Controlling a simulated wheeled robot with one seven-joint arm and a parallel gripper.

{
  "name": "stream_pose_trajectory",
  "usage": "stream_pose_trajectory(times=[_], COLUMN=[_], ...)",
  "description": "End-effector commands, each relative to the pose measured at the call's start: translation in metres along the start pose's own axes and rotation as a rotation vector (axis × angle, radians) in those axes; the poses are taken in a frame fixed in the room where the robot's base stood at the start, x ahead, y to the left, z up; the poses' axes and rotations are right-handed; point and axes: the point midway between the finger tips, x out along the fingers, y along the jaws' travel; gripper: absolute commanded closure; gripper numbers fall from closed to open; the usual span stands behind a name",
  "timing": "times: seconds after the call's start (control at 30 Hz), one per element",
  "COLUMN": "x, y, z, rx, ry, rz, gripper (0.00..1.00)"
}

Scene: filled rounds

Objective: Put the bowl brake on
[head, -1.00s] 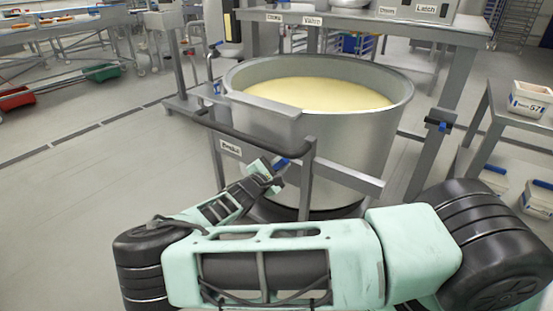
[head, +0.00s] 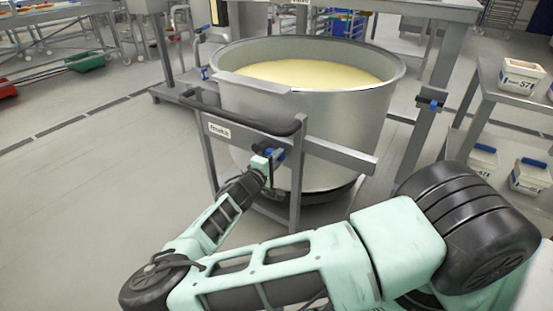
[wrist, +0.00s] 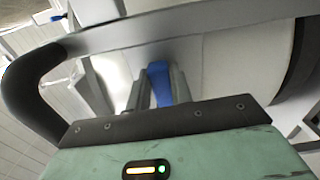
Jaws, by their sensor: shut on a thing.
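The large steel bowl (head: 340,120) is full of a pale yellow mass and stands in a grey wheeled frame with a dark push handle (head: 235,117). A small blue-ended lever (head: 277,153) sits low on the frame, below the handle and left of an upright post; I take it as the bowl brake. My gripper (head: 267,160) is at this lever. In the wrist view the blue lever (wrist: 158,82) lies between my two grey fingers, which are shut on it. The lever's lower part is hidden by the gripper. I cannot tell the brake's position.
A steel table (head: 420,10) stands behind the bowl. A shelf unit (head: 490,95) with white tubs is at the right. A post with a blue clamp (head: 431,100) stands right of the bowl.

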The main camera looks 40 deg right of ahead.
Motion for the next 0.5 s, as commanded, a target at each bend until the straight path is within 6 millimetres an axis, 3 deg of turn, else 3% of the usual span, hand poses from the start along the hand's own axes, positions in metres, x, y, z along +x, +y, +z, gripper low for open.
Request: stream_pose_trajectory(times=[0.5], x=[-0.0008], y=[-0.0049], z=[-0.0008], rx=[0.054], ry=[0.002], rz=[-0.003], gripper=[1.0])
